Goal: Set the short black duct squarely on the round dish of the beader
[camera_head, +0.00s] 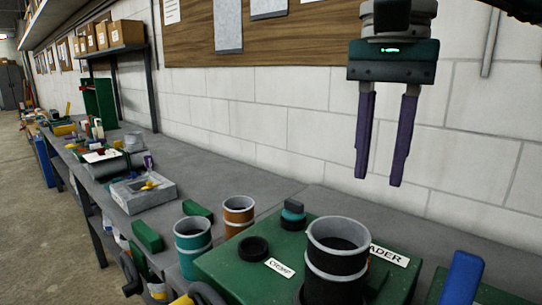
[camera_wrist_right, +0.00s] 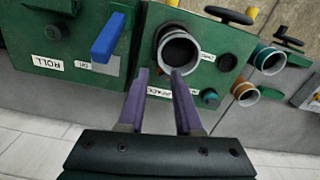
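The short black duct (camera_head: 336,263), with grey bands at its rim and middle, stands upright on the green beader (camera_head: 232,268). Its open top faces up. It also shows in the right wrist view (camera_wrist_right: 179,52), beyond the fingertips. The round dish is mostly hidden under the duct; only a dark edge shows at its base, so I cannot tell how squarely it sits. My right gripper (camera_head: 379,181) is open and empty, above and apart from the duct. Its purple fingers also show in the right wrist view (camera_wrist_right: 160,74). My left gripper is not in view.
A teal duct (camera_head: 193,250) and an orange duct (camera_head: 238,214) stand left of the beader. A black knob (camera_head: 253,248) and a teal knob (camera_head: 293,212) are on its top. A blue lever (camera_head: 462,279) rises at the right. A block wall stands behind.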

